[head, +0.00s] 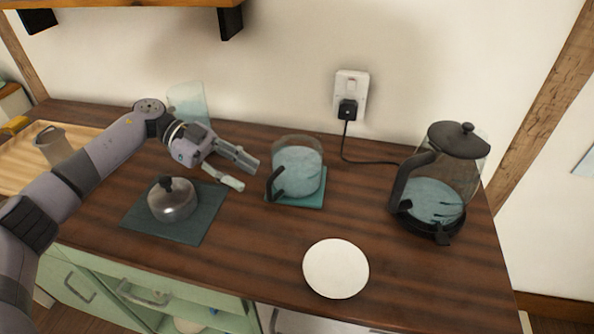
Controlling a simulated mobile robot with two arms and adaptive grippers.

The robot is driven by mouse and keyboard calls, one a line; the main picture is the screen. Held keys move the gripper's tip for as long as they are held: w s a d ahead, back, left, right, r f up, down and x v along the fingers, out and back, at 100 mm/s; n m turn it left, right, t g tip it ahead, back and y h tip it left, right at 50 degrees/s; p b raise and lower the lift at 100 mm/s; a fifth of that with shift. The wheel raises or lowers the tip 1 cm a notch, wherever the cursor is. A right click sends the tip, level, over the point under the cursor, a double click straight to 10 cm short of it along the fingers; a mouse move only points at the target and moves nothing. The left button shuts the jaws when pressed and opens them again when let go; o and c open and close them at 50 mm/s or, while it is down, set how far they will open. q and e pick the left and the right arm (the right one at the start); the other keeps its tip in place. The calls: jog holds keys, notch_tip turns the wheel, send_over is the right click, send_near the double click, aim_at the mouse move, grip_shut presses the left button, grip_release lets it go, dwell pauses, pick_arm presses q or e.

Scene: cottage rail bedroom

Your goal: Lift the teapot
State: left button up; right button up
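A small rounded silver pot (173,207) with a black handle on top stands on a dark green mat (203,218) at the left. It looks most like the teapot, though no spout is clear. A clear glass jug (299,168) with a black handle on its left side stands upright on a teal coaster (312,202) in the middle. My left gripper (248,176) is open and empty above the counter, between the two. Its fingers point right towards the jug's handle and look apart from it. My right gripper is not in view.
A glass kettle (449,180) with a black lid and handle stands at the right, its cord running to a wall socket (351,88). A white round plate (336,268) lies in front. A grey cup (54,145) stands on a wooden board (22,169) at far left. The front right counter is clear.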

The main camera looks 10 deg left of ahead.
pick_arm(q)
jog(key=x, duration=0.2)
jog(key=p+x, duration=0.1)
jog(key=x, duration=0.2)
jog(key=shift+s+d+r, duration=0.1)
jog(key=shift+s+d, duration=0.15)
jog(key=shift+s, duration=0.2)
jog(key=shift+d+f, duration=0.2)
jog(key=shift+d, duration=0.15)
jog(key=shift+c, duration=0.3)
grip_shut()
jog(key=shift+f, duration=0.1)
